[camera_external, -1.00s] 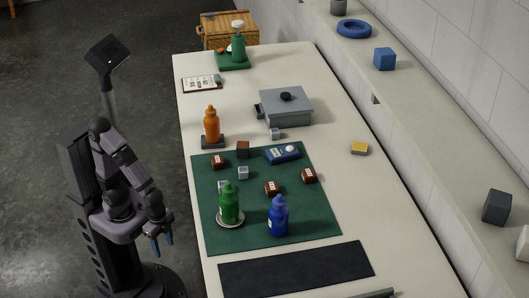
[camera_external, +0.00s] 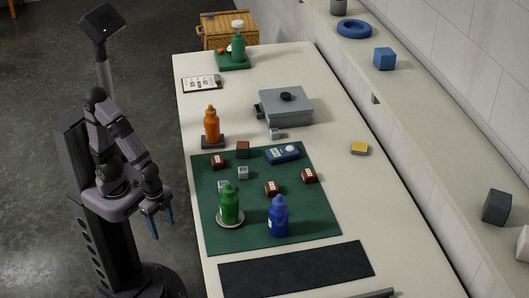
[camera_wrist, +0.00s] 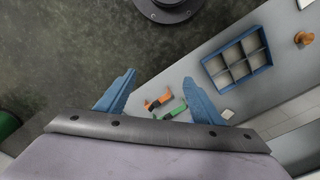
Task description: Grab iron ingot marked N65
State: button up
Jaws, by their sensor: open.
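Several small cubes with pale labels lie on the green mat in the external view. Brown-red ones include one at the left (camera_external: 218,162), one in the middle (camera_external: 272,188) and one at the right (camera_external: 309,175). A darker brown cube (camera_external: 243,149) is at the mat's back edge. Grey ones are a cube (camera_external: 243,172) and another (camera_external: 223,186) partly hidden behind the green bottle. A third grey cube (camera_external: 275,133) is off the mat. The markings are too small to read, so I cannot tell which is N65. My gripper (camera_external: 154,225) is open and empty, left of the table; its fingers show in the wrist view (camera_wrist: 160,76).
The green bottle (camera_external: 229,204) and blue bottle (camera_external: 278,216) stand on the green mat (camera_external: 310,220). An orange bottle (camera_external: 211,125), a blue meter (camera_external: 282,154) and a grey lidded box (camera_external: 286,107) are behind. A black mat (camera_external: 295,270) lies bare in front.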

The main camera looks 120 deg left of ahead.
jog(key=w+a+r+n+t+p, duration=0.1)
jog(key=w+r+p, duration=0.3)
jog(key=r+p, duration=1.2)
jog(key=w+a+r+n+t+p, duration=0.1)
jog(key=w+a+r+t+p, duration=0.15)
jog(key=r+p, duration=1.35)
jog(key=n+t+y+p, duration=0.2)
jog(key=n+y+p, duration=0.2)
jog(key=n+y, duration=0.25)
send_near(217, 159)
jog(key=x, duration=0.4)
jog(key=shift+w+d+n+h, duration=0.2)
jog(key=shift+d+n+h, duration=0.05)
jog(key=shift+d, duration=0.05)
jog(key=shift+s+a+f, duration=0.1)
jog(key=shift+s+a, duration=0.15)
jog(key=shift+a, duration=0.1)
jog(key=shift+b, duration=0.3)
